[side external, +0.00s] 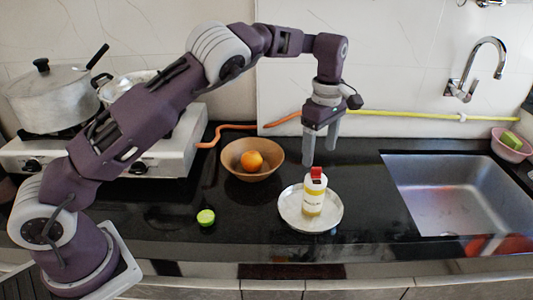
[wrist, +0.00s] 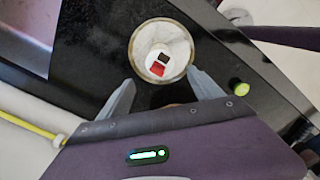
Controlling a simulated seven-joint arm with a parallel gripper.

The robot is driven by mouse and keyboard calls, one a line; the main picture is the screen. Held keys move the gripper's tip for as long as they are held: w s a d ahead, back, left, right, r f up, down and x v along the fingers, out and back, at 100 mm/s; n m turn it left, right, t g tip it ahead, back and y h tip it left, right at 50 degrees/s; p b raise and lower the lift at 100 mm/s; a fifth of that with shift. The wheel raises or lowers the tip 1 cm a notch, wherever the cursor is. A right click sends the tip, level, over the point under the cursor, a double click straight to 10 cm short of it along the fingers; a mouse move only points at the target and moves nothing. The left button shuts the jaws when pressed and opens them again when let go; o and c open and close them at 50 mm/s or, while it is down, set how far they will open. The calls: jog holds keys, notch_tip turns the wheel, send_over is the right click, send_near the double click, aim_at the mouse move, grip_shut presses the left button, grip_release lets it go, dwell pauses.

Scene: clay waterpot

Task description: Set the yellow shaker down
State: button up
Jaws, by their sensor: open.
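The yellow shaker (side external: 314,197) has a white label band and a red top. It stands upright on a round metal plate (side external: 291,213) on the black counter. In the wrist view, the shaker (wrist: 158,61) is seen from above on the plate (wrist: 180,50). My gripper (side external: 320,155) is above the shaker, a little behind its top, and points down. Its fingers are apart with nothing between them. In the wrist view the open fingers (wrist: 160,88) show on both sides below the plate, clear of the shaker.
A brown bowl (side external: 234,163) with an orange (side external: 252,160) stands behind and left of the plate. The sink (side external: 460,190) is at right. The stove (side external: 165,150) with pots is at left.

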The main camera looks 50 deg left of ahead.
jog(key=s+a+r+m+t+h, duration=0.1)
jog(key=s+a+r+m, duration=0.15)
jog(key=s+r, duration=0.6)
jog(key=s+a+r+m+t+h, duration=0.15)
jog(key=s+r+m, duration=0.25)
jog(key=s+r, duration=0.4)
jog(key=s+f+m+t+y, duration=0.1)
jog(key=s+m, duration=0.4)
jog(key=s, duration=0.6)
jog(key=s+a+f+m+t+y, duration=0.1)
jog(key=s+f+m+t, duration=0.1)
jog(key=s+m, duration=0.4)
jog(key=s, duration=0.5)
jog(key=shift+a, duration=0.25)
